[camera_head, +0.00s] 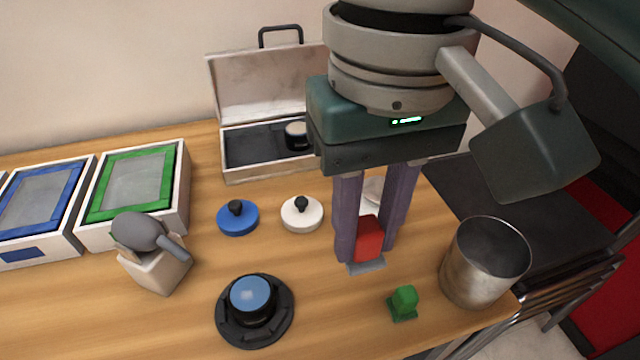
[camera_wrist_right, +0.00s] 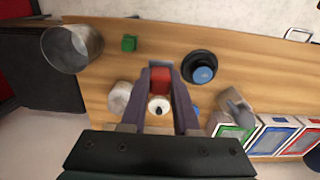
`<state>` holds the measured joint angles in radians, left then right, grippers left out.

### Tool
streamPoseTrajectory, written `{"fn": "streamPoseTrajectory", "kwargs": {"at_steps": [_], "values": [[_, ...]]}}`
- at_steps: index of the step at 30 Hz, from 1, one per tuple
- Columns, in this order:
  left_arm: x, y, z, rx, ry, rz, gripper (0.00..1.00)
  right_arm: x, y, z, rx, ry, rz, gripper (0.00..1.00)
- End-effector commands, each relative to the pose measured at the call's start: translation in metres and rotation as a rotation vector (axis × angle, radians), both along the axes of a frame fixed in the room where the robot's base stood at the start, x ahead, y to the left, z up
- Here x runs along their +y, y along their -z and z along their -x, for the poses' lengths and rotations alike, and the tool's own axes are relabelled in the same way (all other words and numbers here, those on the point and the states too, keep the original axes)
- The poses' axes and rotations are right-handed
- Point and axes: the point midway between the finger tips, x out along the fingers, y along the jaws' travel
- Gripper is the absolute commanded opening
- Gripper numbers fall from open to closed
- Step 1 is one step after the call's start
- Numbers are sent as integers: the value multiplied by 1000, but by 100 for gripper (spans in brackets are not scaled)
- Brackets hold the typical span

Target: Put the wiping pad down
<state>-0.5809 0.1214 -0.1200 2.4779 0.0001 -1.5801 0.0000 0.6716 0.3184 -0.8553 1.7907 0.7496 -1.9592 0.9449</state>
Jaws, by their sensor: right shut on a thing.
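My right gripper (camera_head: 365,250) points down over the wooden table, its two purple-grey fingers shut on a red block with a thin grey base, the wiping pad (camera_head: 368,240). The pad is upright and low; I cannot tell whether its base touches the table. In the right wrist view the pad (camera_wrist_right: 160,80) sits between the fingertips (camera_wrist_right: 161,88). My left gripper is not in view.
A metal cup (camera_head: 486,262) stands right, near the table edge. White (camera_head: 301,213) and blue (camera_head: 237,218) knobbed discs lie left of the gripper. A black round base (camera_head: 254,312) is in front. An open case (camera_head: 262,150) stands behind; green (camera_head: 135,185) and blue (camera_head: 42,205) framed trays are left.

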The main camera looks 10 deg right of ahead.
Motion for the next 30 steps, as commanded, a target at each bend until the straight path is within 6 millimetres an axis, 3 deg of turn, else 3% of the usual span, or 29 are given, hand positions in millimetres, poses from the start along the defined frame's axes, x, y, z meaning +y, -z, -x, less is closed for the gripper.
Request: {"fn": "streamPoseTrajectory", "kwargs": {"at_steps": [3,9,23,30], "values": [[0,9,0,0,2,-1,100,-1,40,1,4,2,4,0],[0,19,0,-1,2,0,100,-1,90,0,1,1,3,0],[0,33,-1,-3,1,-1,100,-1,148,0,0,0,3,0],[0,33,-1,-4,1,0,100,-1,151,0,-2,-1,2,0]]}}
